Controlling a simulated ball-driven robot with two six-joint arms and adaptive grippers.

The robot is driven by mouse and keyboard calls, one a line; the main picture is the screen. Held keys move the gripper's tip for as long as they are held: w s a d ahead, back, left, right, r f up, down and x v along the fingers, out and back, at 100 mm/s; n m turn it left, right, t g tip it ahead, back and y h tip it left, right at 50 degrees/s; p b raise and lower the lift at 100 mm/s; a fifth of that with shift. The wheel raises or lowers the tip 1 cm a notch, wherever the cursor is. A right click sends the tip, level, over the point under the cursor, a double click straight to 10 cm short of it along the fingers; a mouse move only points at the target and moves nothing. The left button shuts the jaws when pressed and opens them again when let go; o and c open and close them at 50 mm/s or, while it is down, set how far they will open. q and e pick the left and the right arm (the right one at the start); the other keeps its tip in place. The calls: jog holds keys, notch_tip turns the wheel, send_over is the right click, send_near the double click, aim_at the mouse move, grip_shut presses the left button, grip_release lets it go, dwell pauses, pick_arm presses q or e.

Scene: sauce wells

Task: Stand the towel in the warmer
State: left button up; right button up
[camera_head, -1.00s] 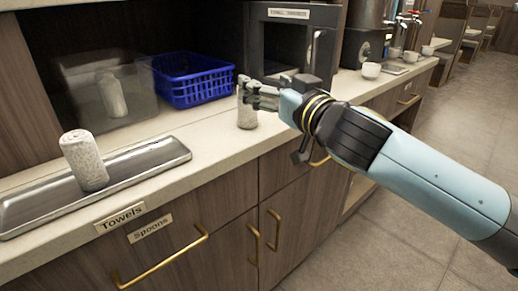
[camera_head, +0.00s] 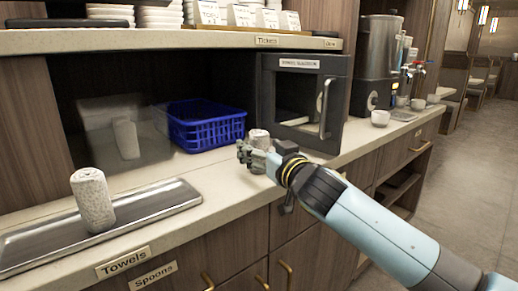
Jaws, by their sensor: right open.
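A rolled pale speckled towel (camera_head: 259,136) stands upright on the counter; its lower part is hidden behind my right gripper. My right gripper (camera_head: 244,152) is open, with its fingers low at the near side of this towel; I cannot tell whether they touch it. Another rolled towel (camera_head: 93,203) stands upright on the metal tray at left. The dark towel warmer (camera_head: 300,64) stands on the counter behind and right of the gripper. Its front has a window and a vertical handle (camera_head: 325,108); I cannot tell if the door is open. My left gripper is not in view.
A blue basket (camera_head: 207,128) stands left of the warmer. The long metal tray (camera_head: 165,201) lies along the counter's left part. A shelf (camera_head: 210,37) with cards and stacked dishes runs above. A cup (camera_head: 380,118) and a steel urn (camera_head: 378,60) stand right of the warmer.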

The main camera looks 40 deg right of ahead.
jog(key=shift+w+d, duration=0.1)
jog(key=shift+w, duration=0.5)
jog(key=c, duration=1.4)
notch_tip(320, 180, up, 10)
jog(key=p, duration=0.3)
jog(key=shift+s+f, duration=0.2)
jog(key=shift+f, duration=0.1)
jog(key=s+a+f+y, duration=0.1)
jog(key=s+a+f, duration=0.1)
jog(key=s+f, duration=0.25)
jog(key=s+a+r+n+g+y, duration=0.1)
jog(key=s+a+r+n+y, duration=0.1)
jog(key=s+a+y, duration=0.3)
jog(key=s+a+r+n+g+y, duration=0.1)
jog(key=s+a+r+n+y, duration=0.2)
jog(key=s+a+n+y, duration=0.2)
jog(key=a, duration=0.3)
jog(key=shift+a+r, duration=0.2)
jog(key=shift+r, duration=0.05)
